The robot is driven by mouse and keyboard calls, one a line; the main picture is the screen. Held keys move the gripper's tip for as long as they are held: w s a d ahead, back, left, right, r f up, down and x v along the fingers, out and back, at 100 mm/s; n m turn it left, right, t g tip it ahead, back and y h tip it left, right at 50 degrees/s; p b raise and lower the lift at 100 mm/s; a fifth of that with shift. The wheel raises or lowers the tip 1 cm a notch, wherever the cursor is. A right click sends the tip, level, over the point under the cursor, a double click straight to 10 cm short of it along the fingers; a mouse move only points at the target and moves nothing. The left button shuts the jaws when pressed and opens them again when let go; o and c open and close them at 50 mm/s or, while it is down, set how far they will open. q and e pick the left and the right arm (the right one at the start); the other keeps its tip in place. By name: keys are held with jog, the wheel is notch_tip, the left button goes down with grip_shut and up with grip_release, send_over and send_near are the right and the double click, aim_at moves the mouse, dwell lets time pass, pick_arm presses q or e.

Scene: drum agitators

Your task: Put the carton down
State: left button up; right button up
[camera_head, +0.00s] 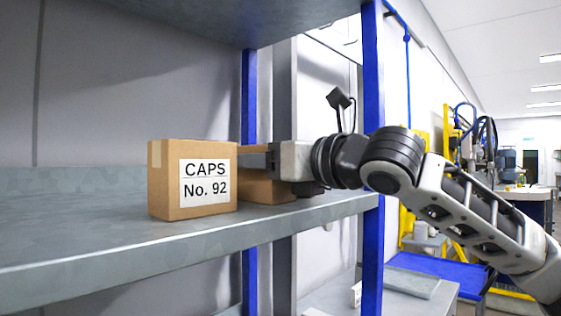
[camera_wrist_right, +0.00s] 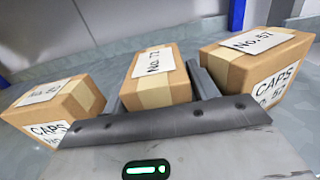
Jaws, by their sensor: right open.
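My right gripper (camera_head: 256,150) reaches in from the right over the grey shelf, with its jaws open. In the right wrist view a brown carton (camera_wrist_right: 158,78) with a top label sits between its two fingers. I cannot tell whether the fingers touch it. That carton seems to rest on the shelf. In the head view a carton marked CAPS No. 92 (camera_head: 193,180) stands upright on the shelf, left of the gripper. Part of another brown carton (camera_head: 266,189) shows behind it, under the gripper. My left gripper is not in view.
In the right wrist view one carton (camera_wrist_right: 58,108) stands to the left and another (camera_wrist_right: 258,62) to the right, both close to the fingers. The shelf (camera_head: 95,245) is bare at the left. A blue upright (camera_head: 373,235) stands beside my right arm. Another shelf hangs above.

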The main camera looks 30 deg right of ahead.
pick_arm(q)
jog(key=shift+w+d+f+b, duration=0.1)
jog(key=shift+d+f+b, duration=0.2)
jog(key=shift+b, duration=0.55)
pick_arm(e)
jog(key=v, duration=1.2)
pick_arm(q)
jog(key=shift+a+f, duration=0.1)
